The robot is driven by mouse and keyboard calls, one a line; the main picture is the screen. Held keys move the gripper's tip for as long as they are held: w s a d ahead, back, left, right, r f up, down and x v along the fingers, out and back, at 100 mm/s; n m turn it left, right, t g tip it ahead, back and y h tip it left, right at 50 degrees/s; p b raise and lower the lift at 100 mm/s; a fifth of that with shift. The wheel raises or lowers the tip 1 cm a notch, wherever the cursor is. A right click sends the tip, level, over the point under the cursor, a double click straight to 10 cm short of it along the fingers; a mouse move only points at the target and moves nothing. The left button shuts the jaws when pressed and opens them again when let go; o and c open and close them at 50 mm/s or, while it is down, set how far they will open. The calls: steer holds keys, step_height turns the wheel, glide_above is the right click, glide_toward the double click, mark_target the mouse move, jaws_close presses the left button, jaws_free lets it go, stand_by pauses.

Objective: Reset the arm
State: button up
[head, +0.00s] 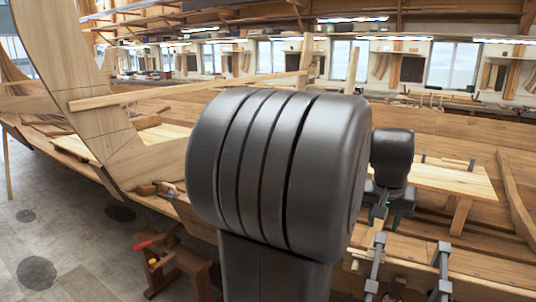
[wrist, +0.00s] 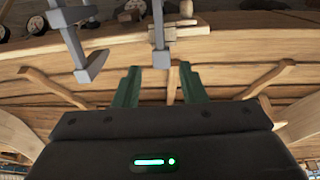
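My gripper shows in the wrist view (wrist: 160,75) with its two green fingers well apart. Nothing is held between them. A grey clamp (wrist: 158,35) shows beyond the gap between the fingertips, and a second grey clamp (wrist: 72,38) is at the upper left; both appear apart from the fingers. In the head view my large dark arm link fills the middle. My wrist shows to its right, above the clamps (head: 376,262) (head: 443,268), and the fingers are mostly hidden there.
Wooden hull planking (wrist: 230,55) spreads beyond the gripper. In the head view a wooden bench (head: 445,180) stands at the right, behind my wrist. A pale upright timber (head: 75,70) rises at the left. A small wooden stand (head: 170,268) with a red-handled tool (head: 146,244) is on the floor, lower left.

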mark_target(379, 246)
steer(key=x, duration=1)
steer(key=shift+w+d+f, duration=0.1)
steer(key=shift+f, duration=0.25)
steer(key=p+v, duration=0.9)
steer(key=v, duration=0.4)
steer(key=shift+r, duration=0.3)
